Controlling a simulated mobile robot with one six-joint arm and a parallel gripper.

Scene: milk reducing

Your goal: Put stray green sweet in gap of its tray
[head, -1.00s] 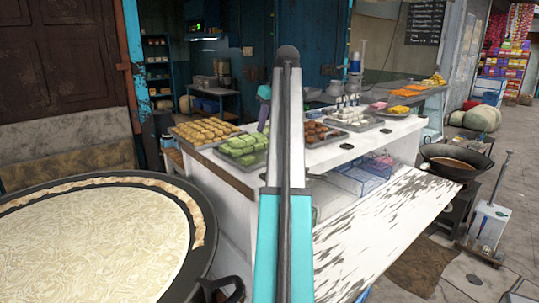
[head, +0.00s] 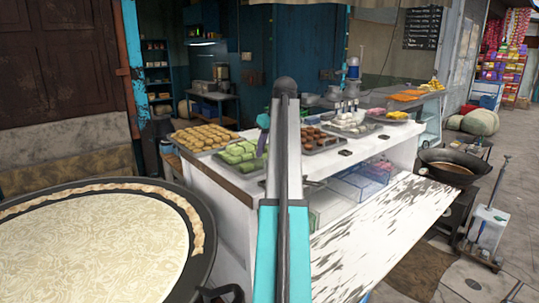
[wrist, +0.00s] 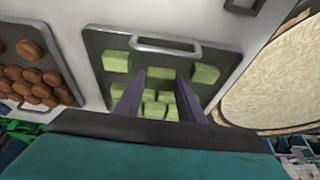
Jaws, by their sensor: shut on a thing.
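The tray of green sweets (wrist: 178,56) is dark metal with a looped handle, on the white counter. In the wrist view my gripper (wrist: 160,80) reaches over it, its two purple fingers shut on a green sweet (wrist: 160,74). One loose-set green sweet (wrist: 116,61) lies left of the fingers and another green sweet (wrist: 205,74) lies right. Several more green sweets (wrist: 154,109) show between and below the fingers. The fingers hide part of the tray, so the gap is unclear. In the head view the green sweets (head: 238,152) sit near the counter's left end, with my arm covering part.
A tray of brown sweets (wrist: 30,70) stands to the left in the wrist view. A large round pan (wrist: 285,75) is at its right. In the head view, golden sweets (head: 202,137) and white sweets (head: 350,120) stand on the same counter (head: 378,141).

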